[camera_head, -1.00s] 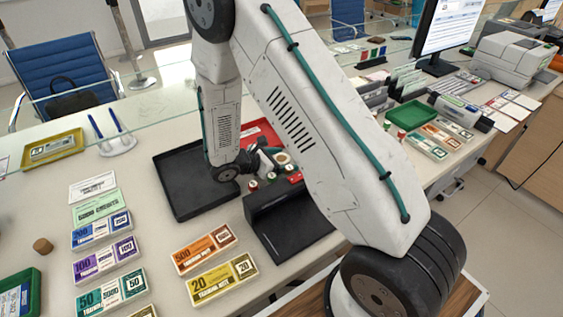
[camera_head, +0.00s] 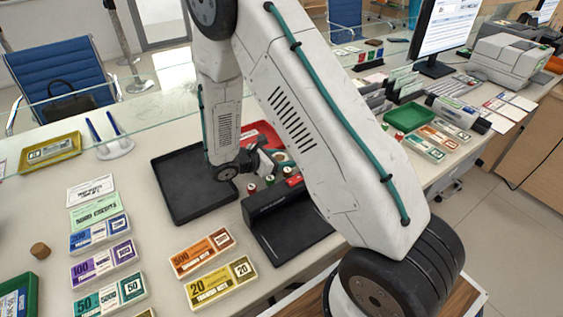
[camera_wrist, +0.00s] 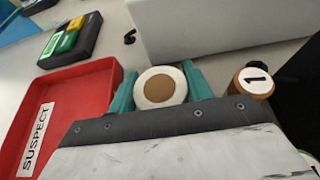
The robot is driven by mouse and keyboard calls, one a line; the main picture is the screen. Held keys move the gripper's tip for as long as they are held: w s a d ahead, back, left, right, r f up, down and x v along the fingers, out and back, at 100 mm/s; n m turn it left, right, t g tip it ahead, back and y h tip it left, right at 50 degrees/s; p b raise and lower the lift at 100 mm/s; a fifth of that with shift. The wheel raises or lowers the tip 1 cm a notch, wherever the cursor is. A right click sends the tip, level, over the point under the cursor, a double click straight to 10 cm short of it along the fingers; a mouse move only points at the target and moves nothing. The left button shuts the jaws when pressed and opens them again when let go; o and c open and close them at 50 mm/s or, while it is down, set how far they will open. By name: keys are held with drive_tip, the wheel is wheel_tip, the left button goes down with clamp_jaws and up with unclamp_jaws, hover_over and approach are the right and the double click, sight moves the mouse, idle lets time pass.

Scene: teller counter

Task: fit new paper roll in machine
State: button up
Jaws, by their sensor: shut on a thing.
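My gripper (camera_wrist: 158,78) is shut on a white paper roll (camera_wrist: 160,72) with a brown core, seen end-on between its teal fingers in the wrist view. A pale grey box-like body (camera_wrist: 225,28) stands just beyond the roll; I cannot tell whether it is the machine or whether the roll touches it. In the head view my gripper (camera_head: 266,160) is small and partly hidden by my arm, between the black tray and a low black device (camera_head: 268,204).
A red tray labelled SUSPECT (camera_wrist: 85,85) lies left of my gripper. A round brown stamp-like piece marked 1 (camera_wrist: 253,80) is close on the right. A black tray (camera_head: 190,190) and several note bundles, such as the yellow one (camera_head: 218,283), cover the counter. A glass screen crosses behind.

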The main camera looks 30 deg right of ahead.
sight(282, 156)
wheel_tip(282, 156, up, 9)
drive_tip(key=shift+r, duration=0.15)
wheel_tip(282, 156, up, 6)
drive_tip(key=r, duration=0.1)
drive_tip(key=w+a+n+t+y, duration=0.2)
drive_tip(key=w+a+n+t, duration=0.1)
drive_tip(key=w+n+t, duration=0.6)
drive_tip(key=w+a+f+n+t+y, duration=0.1)
drive_tip(key=w+a+n+t+y, duration=0.2)
drive_tip(key=a+y, duration=0.4)
drive_tip(key=w+a+n, duration=0.1)
drive_tip(key=n, duration=0.1)
drive_tip(key=shift+n+t, duration=0.3)
drive_tip(key=shift+t, duration=0.1)
drive_tip(key=shift+f, duration=0.1)
